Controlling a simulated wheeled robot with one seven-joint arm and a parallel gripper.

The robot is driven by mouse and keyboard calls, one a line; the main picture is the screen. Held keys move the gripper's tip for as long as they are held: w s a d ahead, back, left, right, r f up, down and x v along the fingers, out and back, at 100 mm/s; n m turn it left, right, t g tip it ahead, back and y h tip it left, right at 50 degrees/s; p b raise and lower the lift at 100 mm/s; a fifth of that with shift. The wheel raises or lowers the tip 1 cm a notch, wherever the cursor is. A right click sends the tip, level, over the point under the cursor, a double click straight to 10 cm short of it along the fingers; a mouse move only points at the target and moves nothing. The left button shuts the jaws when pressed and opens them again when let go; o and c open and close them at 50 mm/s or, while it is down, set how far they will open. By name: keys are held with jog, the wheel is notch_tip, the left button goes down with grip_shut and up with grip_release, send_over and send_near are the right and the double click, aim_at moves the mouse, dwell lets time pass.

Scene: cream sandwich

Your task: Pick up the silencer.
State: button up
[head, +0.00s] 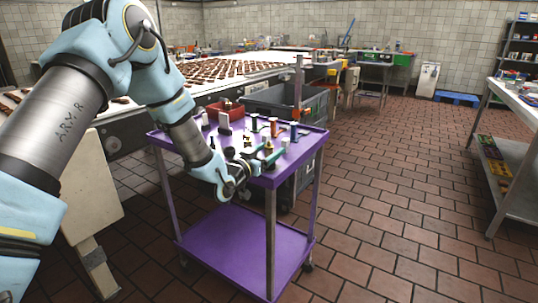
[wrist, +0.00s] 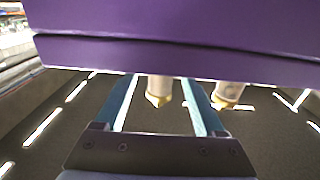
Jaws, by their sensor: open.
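My gripper (head: 274,153) is at the near edge of the purple cart's top (head: 305,143). In the wrist view its two teal fingers (wrist: 160,84) are apart. A pale cylinder with a gold tip (wrist: 158,92) shows between them, with nothing visibly held. A second pale gold-tipped cylinder (wrist: 228,94) is just right of the right finger. The purple cart edge (wrist: 170,52) hides the bases of both. I cannot tell which thing is the silencer.
Several small upright items and a red bin (head: 228,111) crowd the cart top. A dark grey crate (head: 275,100) stands behind the cart. Another table (head: 515,100) is at far right. The tiled floor between is clear.

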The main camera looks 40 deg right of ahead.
grip_shut()
dwell(0.5)
